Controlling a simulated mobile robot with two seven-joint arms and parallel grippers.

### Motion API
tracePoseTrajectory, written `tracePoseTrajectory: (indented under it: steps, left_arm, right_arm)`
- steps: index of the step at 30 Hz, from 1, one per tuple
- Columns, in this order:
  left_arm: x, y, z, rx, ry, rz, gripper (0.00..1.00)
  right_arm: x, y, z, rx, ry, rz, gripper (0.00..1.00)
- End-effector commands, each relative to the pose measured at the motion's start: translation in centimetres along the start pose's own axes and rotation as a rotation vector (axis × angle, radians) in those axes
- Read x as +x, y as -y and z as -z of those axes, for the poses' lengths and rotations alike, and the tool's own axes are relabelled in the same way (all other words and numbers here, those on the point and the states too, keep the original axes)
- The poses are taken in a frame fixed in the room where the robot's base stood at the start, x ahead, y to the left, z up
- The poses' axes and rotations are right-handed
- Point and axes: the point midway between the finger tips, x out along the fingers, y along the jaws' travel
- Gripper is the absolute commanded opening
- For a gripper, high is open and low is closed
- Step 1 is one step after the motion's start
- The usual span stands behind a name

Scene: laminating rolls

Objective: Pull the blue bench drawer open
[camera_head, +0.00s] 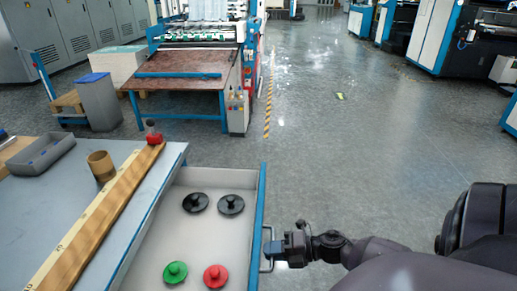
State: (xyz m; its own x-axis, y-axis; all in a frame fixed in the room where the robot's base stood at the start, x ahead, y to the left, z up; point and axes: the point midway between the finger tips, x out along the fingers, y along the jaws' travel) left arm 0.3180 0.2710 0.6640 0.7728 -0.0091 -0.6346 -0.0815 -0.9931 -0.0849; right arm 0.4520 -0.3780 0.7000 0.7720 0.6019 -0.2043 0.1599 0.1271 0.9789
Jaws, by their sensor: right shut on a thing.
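The blue bench drawer (263,190) stands pulled out from the right side of the grey-topped bench (60,205). Its grey inside shows, with two black knobbed discs (231,204), a green one (175,272) and a red one (215,276) lying in it. A metal bar handle (266,263) is on the drawer's blue front. My right gripper (272,249) is at the handle and shut on it, with the arm coming in from the right. My left gripper is not in view.
On the bench lie a long wooden ruler (100,222), a brown cardboard ring (101,165), a red-based stamp-like piece (154,134) and a grey tray (42,154). A machine with a brown table (180,85) stands beyond. The floor at right is open.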

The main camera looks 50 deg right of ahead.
Motion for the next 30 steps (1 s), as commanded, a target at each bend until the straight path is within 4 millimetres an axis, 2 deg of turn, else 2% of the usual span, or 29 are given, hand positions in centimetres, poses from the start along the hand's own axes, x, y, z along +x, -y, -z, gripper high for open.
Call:
tracePoseTrajectory:
  steps: [14, 15, 20, 30]
  left_arm:
    - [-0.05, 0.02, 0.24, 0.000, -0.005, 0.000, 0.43]
    - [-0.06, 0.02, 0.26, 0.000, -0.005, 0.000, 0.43]
    - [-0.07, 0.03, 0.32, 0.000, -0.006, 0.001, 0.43]
    - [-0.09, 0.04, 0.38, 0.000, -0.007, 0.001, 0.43]
  right_arm:
    - [-0.65, 0.11, -0.03, -0.001, 0.000, 0.000, 0.00]
    - [-0.64, 0.11, -0.03, -0.001, 0.000, 0.000, 0.14]
    - [-0.63, 0.11, -0.03, -0.001, 0.000, 0.000, 0.36]
    - [-1.03, 0.13, -0.03, 0.000, 0.000, 0.001, 0.36]
